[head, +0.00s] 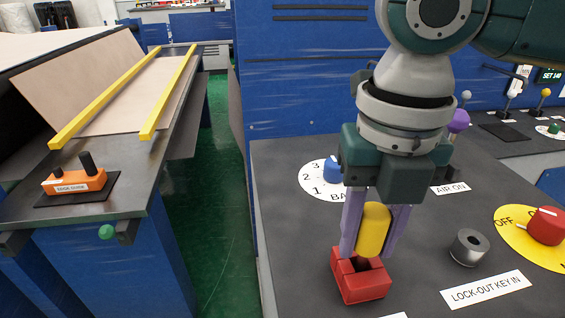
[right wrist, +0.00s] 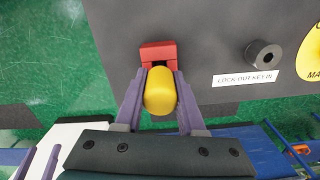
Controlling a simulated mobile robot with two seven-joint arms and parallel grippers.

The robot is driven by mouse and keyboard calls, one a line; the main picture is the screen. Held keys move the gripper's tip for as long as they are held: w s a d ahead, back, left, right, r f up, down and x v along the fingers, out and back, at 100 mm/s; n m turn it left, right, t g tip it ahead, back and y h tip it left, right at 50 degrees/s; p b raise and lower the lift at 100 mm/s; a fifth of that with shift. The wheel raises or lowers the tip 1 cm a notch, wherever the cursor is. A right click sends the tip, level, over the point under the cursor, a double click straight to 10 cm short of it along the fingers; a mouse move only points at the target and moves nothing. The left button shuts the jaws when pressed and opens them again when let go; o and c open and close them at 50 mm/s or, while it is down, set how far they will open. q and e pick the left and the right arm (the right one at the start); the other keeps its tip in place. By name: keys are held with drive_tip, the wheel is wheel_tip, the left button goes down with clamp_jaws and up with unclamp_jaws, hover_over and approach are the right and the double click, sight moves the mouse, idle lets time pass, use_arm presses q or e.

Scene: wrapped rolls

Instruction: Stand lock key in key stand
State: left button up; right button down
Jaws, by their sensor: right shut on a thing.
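The yellow lock key (head: 373,230) is upright between the fingers of my right gripper (head: 374,232), which is shut on it. The key also shows in the right wrist view (right wrist: 160,91). The red key stand (head: 360,279), a small block with a dark slot, is on the grey console top directly below the key. The key's lower end meets or sits just over the stand's opening; I cannot tell how deep it is. The stand also shows in the right wrist view (right wrist: 157,52). My left gripper (right wrist: 40,155) shows only at that view's lower left, its purple fingers apart and empty.
A grey lock cylinder (head: 468,247) stands right of the stand, behind a "LOCK-OUT KEY IN" label (head: 486,289). A red knob (head: 546,226) on a yellow disc is farther right. A blue knob (head: 332,170) is behind my gripper. The console's left edge is close to the stand.

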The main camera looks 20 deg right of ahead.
drive_tip(key=shift+f, duration=0.45)
drive_tip(key=shift+c, duration=2.1)
unclamp_jaws()
